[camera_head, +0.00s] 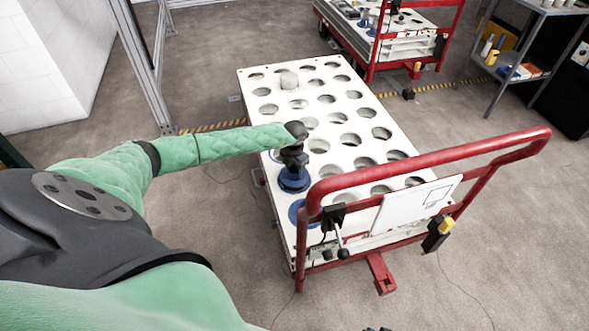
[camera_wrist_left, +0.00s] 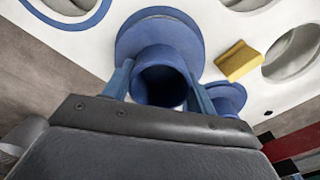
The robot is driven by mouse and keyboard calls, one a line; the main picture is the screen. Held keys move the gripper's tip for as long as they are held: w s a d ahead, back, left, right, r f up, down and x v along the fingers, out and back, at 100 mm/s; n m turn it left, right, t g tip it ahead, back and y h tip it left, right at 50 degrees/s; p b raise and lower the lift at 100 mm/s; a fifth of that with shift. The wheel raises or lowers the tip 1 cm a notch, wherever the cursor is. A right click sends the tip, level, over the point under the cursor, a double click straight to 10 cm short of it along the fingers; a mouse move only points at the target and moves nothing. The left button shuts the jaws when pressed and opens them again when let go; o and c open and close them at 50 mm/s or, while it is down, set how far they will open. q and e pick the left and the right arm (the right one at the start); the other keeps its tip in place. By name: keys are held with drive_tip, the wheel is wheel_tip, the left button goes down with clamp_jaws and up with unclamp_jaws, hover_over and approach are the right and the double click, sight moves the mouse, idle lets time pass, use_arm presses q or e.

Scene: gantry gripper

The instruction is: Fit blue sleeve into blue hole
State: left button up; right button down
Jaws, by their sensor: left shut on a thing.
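The blue sleeve (camera_head: 293,181) is a short tube with a wide round flange, on or just above the white perforated cart top. My left gripper (camera_head: 294,164) points down over it and is shut on its tube. In the left wrist view the sleeve (camera_wrist_left: 158,42) shows its flange and dark bore between the blue fingers of the gripper (camera_wrist_left: 160,88). A blue-ringed hole (camera_wrist_left: 98,14) is at the upper left there. Whether the sleeve touches the top or sits in a hole is hidden under its flange. My right gripper is not clearly seen.
The cart top (camera_head: 250,82) has rows of plain holes and a pale round piece (camera_head: 289,80). More blue (camera_head: 297,208) shows near the red handrail (camera_head: 430,155). A yellow block (camera_wrist_left: 238,60) lies near the sleeve. A second cart (camera_head: 410,45) stands behind.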

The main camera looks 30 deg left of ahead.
use_arm(q)
drive_tip(key=shift+f+b, duration=1)
drive_tip(key=shift+f, duration=0.55)
drive_tip(key=o, duration=1.2)
drive_tip(key=shift+r, duration=3.95)
